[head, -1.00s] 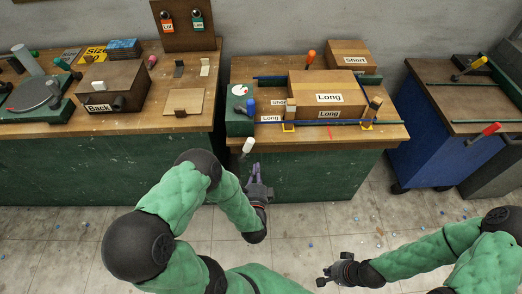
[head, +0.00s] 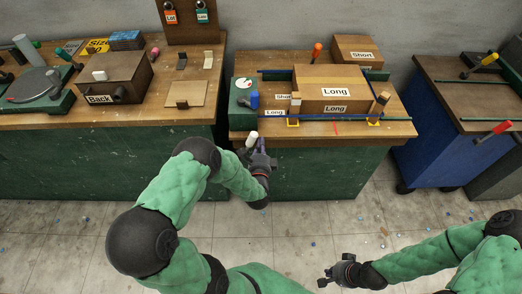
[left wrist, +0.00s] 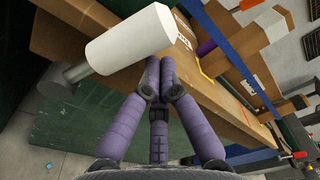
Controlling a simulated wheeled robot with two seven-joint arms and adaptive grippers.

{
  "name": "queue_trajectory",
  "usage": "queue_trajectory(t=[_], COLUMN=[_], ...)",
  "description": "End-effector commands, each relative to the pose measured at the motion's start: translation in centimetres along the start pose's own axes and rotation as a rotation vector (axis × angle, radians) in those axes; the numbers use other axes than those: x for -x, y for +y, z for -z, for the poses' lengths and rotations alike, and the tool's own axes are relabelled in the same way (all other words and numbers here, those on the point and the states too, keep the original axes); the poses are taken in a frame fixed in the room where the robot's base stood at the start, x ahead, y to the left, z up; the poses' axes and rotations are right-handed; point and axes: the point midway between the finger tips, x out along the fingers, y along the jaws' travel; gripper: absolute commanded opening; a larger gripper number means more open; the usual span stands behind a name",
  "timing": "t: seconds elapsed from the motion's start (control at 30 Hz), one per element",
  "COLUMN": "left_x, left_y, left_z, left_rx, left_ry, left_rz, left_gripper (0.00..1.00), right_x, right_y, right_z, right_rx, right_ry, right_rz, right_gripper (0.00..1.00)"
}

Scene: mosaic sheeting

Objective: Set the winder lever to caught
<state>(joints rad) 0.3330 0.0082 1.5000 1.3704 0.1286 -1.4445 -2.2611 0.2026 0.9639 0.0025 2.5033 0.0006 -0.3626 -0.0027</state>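A lever with a white cylindrical grip (head: 251,139) sticks out at the front left edge of the middle bench; no label on it shows. In the left wrist view the white grip (left wrist: 128,40) is large and close, on a metal shaft at its lower left. My left gripper (head: 257,148) is just in front of it. Its purple fingers (left wrist: 160,68) have their tips together with nothing visible between them, just below the white grip; I cannot tell whether they touch it. My right gripper (head: 325,277) is low over the floor, small in view, and looks open and empty.
The middle bench carries a green block (head: 243,108) with a white disc, a blue-handled lever (head: 254,100), a big box marked Long (head: 312,80), blue rails and wooden posts. A left bench holds a box marked Back (head: 122,68). A blue cabinet (head: 425,150) stands right.

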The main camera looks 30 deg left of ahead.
Motion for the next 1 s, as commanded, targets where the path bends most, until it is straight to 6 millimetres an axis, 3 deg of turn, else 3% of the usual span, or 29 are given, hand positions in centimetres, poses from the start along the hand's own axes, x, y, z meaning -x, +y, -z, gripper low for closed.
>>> queue_trajectory(t=[1.0], left_x=[-0.1], left_y=[-0.4], left_z=[-1.2], left_rx=[0.000], left_ry=[-0.002], left_rz=[0.000], left_gripper=[0.00], right_x=[0.6], right_y=[-0.2], right_z=[0.0], right_rx=[0.000], right_ry=[0.000], right_rz=[0.000], right_gripper=[0.00])
